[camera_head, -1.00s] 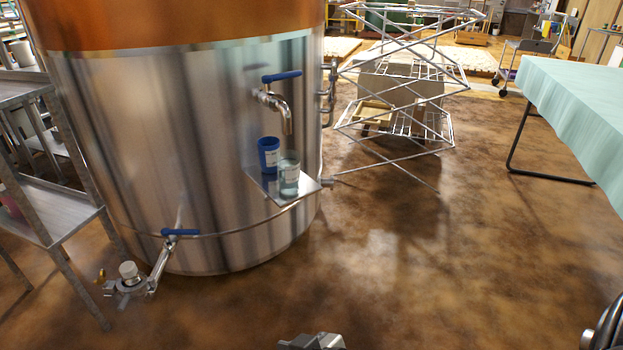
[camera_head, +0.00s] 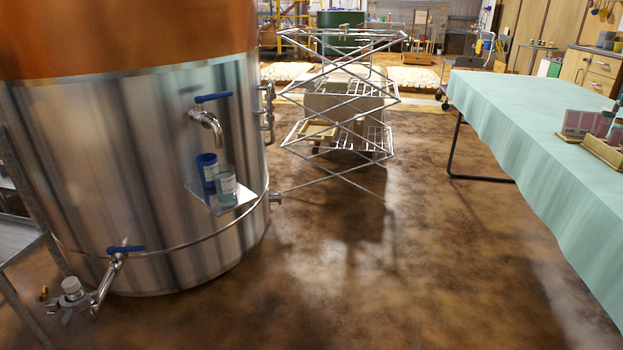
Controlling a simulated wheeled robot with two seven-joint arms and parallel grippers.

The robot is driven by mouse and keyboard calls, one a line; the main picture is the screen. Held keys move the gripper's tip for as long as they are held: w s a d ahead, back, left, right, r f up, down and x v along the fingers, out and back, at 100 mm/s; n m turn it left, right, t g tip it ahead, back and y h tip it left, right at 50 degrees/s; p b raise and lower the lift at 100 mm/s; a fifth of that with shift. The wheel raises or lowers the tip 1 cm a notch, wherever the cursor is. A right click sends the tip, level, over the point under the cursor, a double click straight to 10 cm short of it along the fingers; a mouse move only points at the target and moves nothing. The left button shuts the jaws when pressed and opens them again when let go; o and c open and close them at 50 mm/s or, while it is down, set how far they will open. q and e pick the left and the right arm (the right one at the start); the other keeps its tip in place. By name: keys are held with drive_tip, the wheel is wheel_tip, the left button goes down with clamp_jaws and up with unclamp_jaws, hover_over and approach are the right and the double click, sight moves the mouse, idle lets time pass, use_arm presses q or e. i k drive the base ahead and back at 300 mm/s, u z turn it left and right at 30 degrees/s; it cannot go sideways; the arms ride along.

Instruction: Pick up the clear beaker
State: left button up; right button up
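The clear beaker (camera_head: 226,187) stands upright on a small metal shelf (camera_head: 247,194) fixed to the side of a large steel tank (camera_head: 130,160). It has a pale label and looks see-through. A blue cup (camera_head: 206,166) with a white label stands just behind it to the left, partly overlapped by the beaker. A tap spout (camera_head: 215,127) with a blue handle is above them. Neither of my grippers is in view, so their states do not show.
A lower valve (camera_head: 117,252) juts from the tank's front left. A wire rack (camera_head: 340,110) stands behind the tank. A table with a pale green cloth (camera_head: 530,120) stands at the right, bearing a wooden tray (camera_head: 603,152). The brown floor (camera_head: 370,270) between is open.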

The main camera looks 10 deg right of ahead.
sight(224, 177)
drive_tip(key=z, duration=0.25)
drive_tip(key=i, duration=1.15)
drive_tip(key=u, duration=1.95)
